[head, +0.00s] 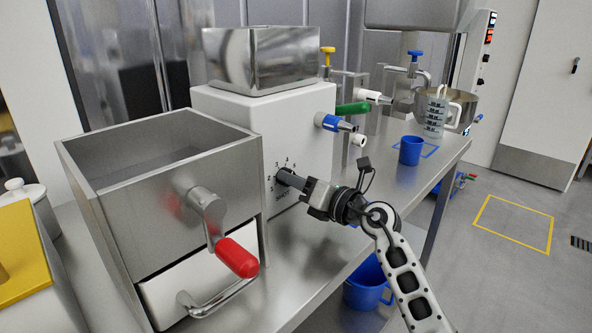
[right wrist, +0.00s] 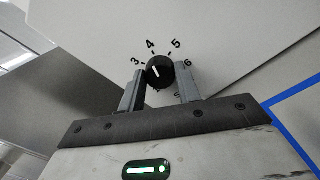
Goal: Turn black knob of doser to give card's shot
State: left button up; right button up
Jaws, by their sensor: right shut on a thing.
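The doser is a white box (head: 225,115) with a steel hopper on top. Its black knob (head: 281,176) is on the front, ringed by numbers. My right gripper (head: 296,183) reaches it from the right and is shut on it. In the right wrist view the two fingers (right wrist: 160,88) stand on either side of the black knob (right wrist: 163,66). Its white pointer line tilts up and slightly left, roughly toward the 4. Numbers 3 to 6 show; lower marks are partly hidden by the fingers. No card can be made out. My left gripper is out of view.
A steel bin with a red-handled crank (head: 236,257) stands close at left. A blue nozzle (head: 332,122) and green handle (head: 352,108) are right of the doser. A blue cup (head: 410,151) and measuring jug (head: 436,117) stand farther back. A blue bucket (head: 368,284) is below the table's edge.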

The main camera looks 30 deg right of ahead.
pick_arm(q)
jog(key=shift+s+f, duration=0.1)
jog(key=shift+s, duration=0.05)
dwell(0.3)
pick_arm(e)
jog(key=o, duration=1)
jog(key=b+v, duration=0.2)
jog(key=v, duration=1.3)
jog(key=shift+f, duration=0.1)
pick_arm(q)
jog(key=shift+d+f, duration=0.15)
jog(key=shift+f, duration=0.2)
pick_arm(e)
jog(key=shift+s+d, duration=0.15)
jog(key=shift+s, duration=0.3)
